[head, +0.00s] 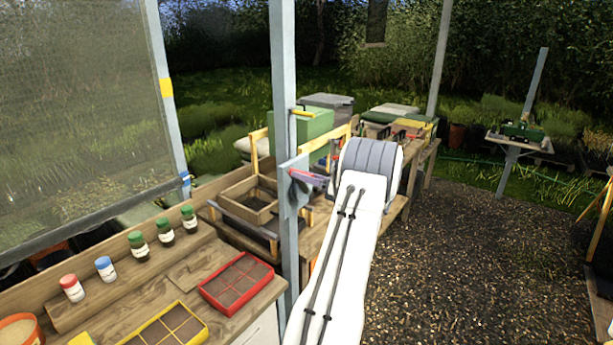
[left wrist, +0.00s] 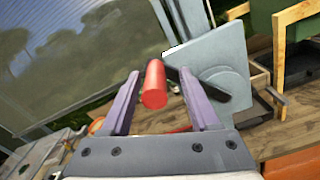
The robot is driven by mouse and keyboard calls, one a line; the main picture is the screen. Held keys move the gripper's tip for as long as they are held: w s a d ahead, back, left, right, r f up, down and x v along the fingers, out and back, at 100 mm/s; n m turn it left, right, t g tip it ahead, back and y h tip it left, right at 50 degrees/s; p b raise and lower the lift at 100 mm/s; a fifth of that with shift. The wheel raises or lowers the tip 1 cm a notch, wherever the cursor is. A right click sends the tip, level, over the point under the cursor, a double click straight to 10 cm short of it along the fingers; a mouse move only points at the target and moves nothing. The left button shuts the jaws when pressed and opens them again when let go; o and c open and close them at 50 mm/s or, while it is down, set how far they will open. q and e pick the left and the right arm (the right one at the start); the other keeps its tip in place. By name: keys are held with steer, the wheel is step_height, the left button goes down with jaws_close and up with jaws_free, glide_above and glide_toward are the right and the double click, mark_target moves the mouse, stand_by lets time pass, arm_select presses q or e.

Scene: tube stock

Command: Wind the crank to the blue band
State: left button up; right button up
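The crank is mounted on a pale blue-grey plate (head: 291,188) on the upright post. Its red handle (left wrist: 154,84) and dark crank arm (left wrist: 228,92) show in the left wrist view, in front of the plate (left wrist: 214,62). My left gripper (head: 308,180) is at the crank. In the left wrist view its two purple fingers stand apart on either side of the red handle, with gaps visible, so it looks open around the handle. A blue band (head: 185,178) is on the left frame post, with a yellow band (head: 166,88) higher up. My right gripper is out of view.
A mesh panel (head: 80,120) fills the left. The near bench holds several jars (head: 138,245), a red seed tray (head: 242,282) and a yellow tray (head: 168,328). A wooden tray (head: 250,200) and green box (head: 300,128) stand behind the post.

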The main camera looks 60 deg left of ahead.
arm_select(q)
steer(key=shift+s+r, duration=0.1)
steer(key=shift+r, duration=0.05)
steer(key=shift+d, duration=0.2)
steer(key=b+v, duration=0.5)
steer(key=v, duration=0.5)
steer(key=shift+b, duration=0.35)
